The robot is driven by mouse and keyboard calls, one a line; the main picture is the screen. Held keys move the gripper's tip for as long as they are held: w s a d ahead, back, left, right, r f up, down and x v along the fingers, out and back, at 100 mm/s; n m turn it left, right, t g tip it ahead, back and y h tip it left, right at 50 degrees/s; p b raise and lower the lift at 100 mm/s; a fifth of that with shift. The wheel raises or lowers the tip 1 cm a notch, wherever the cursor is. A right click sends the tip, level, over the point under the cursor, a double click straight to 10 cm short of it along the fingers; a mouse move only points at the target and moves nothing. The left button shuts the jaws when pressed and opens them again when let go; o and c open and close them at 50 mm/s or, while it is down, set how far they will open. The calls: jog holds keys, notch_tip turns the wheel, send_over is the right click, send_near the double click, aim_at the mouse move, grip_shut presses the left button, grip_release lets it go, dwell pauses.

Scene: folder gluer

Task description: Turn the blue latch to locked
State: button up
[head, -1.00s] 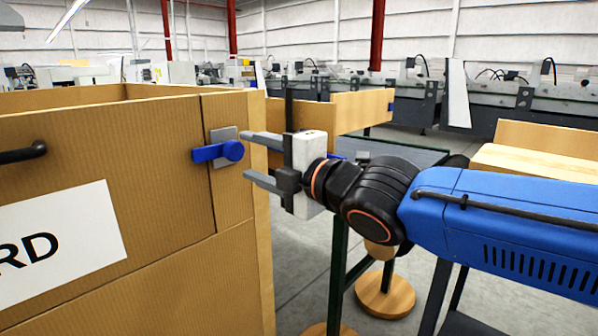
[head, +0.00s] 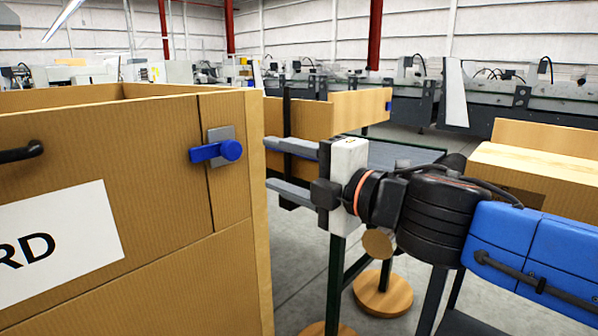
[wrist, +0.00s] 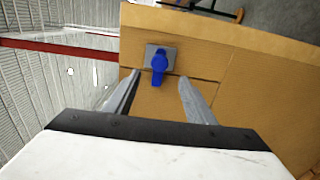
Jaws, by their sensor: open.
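The blue latch (head: 217,151) sits on a small grey plate near the upper right corner of the brown box front (head: 150,190). In the head view its bar lies nearly level, pointing left from its round knob across the panel seam. My gripper (head: 268,167) is open and empty, to the right of the latch and slightly lower, with a gap between. In the wrist view the latch (wrist: 159,68) shows ahead, beyond and between the two finger tips (wrist: 158,77). Nothing touches the latch.
A black handle (head: 22,152) and a white label (head: 60,235) are on the box front at left. Another brown box (head: 535,180) stands at right. A dark table (head: 385,152) and grey machines (head: 500,95) are behind.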

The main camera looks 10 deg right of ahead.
jog(key=shift+v, duration=1.95)
jog(key=shift+d, duration=0.1)
